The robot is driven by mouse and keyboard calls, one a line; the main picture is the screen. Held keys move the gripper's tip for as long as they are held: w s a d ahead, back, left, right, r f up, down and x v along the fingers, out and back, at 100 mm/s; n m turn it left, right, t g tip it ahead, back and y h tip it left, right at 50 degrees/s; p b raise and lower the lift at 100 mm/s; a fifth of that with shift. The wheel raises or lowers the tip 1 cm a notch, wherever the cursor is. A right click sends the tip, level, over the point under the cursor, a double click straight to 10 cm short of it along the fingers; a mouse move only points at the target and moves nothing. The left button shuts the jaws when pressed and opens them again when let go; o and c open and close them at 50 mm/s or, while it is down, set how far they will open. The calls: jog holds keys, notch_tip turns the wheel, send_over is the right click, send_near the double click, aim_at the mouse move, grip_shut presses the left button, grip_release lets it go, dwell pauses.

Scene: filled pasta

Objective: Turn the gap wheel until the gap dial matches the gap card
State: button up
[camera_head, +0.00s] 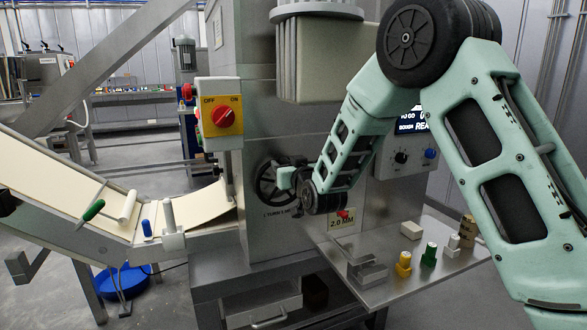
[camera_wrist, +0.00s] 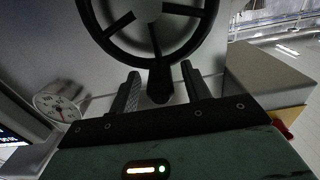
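The gap wheel (camera_head: 268,184) is a black spoked handwheel on the grey machine's front. Its rim and spokes fill the top of the wrist view (camera_wrist: 196,38), with a black handle (camera_wrist: 159,82) at the lower rim. My gripper (camera_wrist: 160,70) has its two fingers apart, one on each side of this handle, with visible gaps. In the head view my gripper (camera_head: 287,178) partly covers the wheel.
A yellow OFF/ON switch box (camera_head: 219,107) with a red knob is left above the wheel. A steel shelf (camera_head: 375,290) below holds a white block (camera_head: 411,230) and several small coloured pieces. A dough belt (camera_head: 70,175) slopes in from the left. My arm covers part of a control panel (camera_head: 405,155).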

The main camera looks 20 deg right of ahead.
jog(key=shift+o, duration=0.2)
jog(key=shift+s, duration=0.15)
jog(key=shift+s+f, duration=0.1)
jog(key=shift+s, duration=0.2)
jog(key=s+b, duration=0.2)
jog(key=s, duration=0.6)
jog(key=shift+s, duration=0.1)
